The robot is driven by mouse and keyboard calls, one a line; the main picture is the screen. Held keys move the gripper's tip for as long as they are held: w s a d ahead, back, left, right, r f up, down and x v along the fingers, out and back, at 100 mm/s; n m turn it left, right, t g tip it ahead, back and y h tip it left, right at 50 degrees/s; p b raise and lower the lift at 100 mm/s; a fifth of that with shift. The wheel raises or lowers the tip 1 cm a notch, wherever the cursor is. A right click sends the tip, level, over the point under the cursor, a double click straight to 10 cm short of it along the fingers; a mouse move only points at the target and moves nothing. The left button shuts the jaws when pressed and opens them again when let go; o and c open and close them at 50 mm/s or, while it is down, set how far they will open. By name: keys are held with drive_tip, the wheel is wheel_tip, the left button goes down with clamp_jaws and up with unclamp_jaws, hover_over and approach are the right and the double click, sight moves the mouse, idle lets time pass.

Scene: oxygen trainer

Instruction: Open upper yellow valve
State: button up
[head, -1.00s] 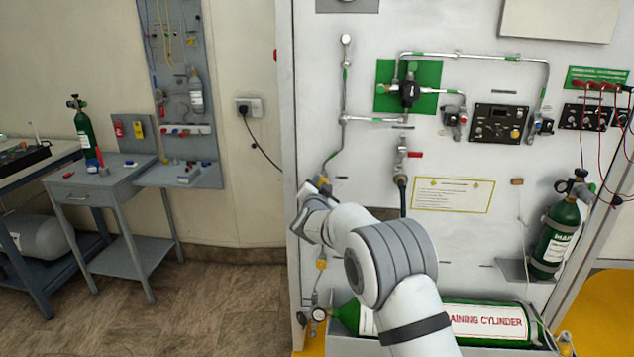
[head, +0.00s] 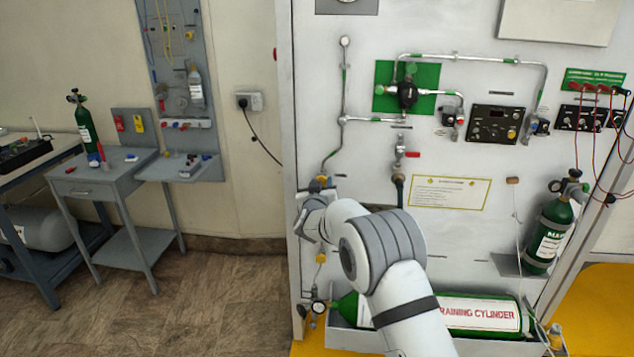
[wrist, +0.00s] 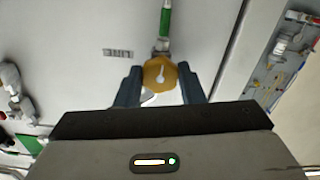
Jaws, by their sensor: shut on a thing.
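A lower yellow valve (head: 321,258) is on the same line, below my wrist.
A red-handled valve (head: 412,154) is to the right. A grey side table (head: 105,180) stands left, with open floor between.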

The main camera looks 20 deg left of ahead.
drive_tip(key=shift+n, duration=0.5)
drive_tip(key=o, duration=1)
drive_tip(key=b+v, duration=0.1)
drive_tip(key=v, duration=0.6)
drive_tip(key=shift+s, duration=0.4)
